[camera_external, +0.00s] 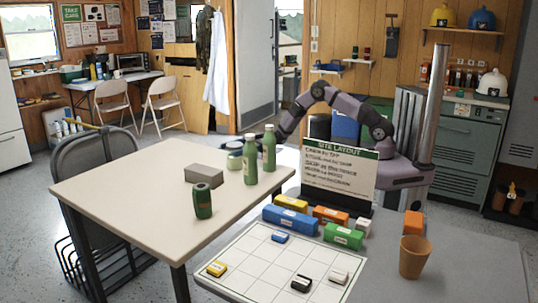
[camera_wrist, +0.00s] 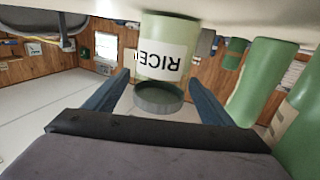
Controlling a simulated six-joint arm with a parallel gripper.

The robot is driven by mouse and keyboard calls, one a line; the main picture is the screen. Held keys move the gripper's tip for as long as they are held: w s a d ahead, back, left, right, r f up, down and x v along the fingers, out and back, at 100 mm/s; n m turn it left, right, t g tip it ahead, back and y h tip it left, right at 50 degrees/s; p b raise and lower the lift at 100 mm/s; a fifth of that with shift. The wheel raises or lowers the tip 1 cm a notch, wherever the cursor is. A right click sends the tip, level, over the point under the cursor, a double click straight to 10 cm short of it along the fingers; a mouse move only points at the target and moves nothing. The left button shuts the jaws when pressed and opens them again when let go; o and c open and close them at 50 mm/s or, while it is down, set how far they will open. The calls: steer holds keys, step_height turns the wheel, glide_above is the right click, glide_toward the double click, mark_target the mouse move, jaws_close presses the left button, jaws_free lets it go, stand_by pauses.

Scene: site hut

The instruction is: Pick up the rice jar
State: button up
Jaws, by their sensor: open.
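The rice jar (camera_wrist: 165,50) is pale green with a white label reading RICE and a grey lid. It appears upside down in the wrist view, between and just beyond my open fingers. In the external view the jar (camera_external: 234,161) stands upright on the cream table (camera_external: 130,182), partly hidden by a green bottle. My gripper (camera_wrist: 162,80) is open and empty, one finger to each side of the jar near its lid.
Two tall green bottles (camera_external: 250,160) (camera_external: 269,148) stand close to the jar; they also show at the right in the wrist view (camera_wrist: 262,80). A grey block (camera_external: 205,174) and a dark green can (camera_external: 203,202) stand nearby. The table's near left is clear.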

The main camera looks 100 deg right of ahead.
steer(key=c, duration=1.4)
steer(key=shift+w+r, duration=0.1)
steer(key=shift+r, duration=5)
